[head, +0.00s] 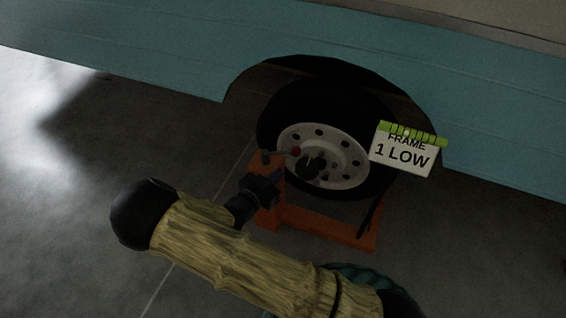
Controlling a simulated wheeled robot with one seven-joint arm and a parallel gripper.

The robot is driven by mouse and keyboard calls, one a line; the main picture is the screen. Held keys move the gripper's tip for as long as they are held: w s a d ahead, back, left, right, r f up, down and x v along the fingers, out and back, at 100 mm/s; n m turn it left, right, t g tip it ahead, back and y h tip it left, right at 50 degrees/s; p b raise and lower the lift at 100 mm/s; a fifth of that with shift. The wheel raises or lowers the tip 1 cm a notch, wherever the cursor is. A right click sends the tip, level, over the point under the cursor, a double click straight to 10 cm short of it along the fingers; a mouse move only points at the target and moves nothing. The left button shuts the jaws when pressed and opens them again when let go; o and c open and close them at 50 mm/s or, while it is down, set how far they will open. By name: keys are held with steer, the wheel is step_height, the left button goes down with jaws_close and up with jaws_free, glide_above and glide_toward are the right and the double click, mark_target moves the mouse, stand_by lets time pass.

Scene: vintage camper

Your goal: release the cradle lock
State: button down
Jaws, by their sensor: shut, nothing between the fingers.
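An orange cradle (330,225) stands on the floor around the lower part of a camper wheel (345,145) with a black tyre and a pale rim. My gripper (279,176) is at the left post, just below the lever and knob. It is shut and empty. Whether its tips touch the post or lever cannot be told. The gripper hides part of the left post.
A white sign (404,156) reading "FRAME 1 LOW", with a green level-like strip on top, is at the wheel's right. The teal camper body (130,60) overhangs the wheel. The grey floor (70,220) at left is clear. A dark bar leans at the cradle's right.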

steer(key=v, duration=0.2)
steer(key=p+v, duration=0.1)
steer(key=v, duration=0.2)
steer(key=shift+s+d+r, duration=0.1)
steer(key=shift+s, duration=0.35)
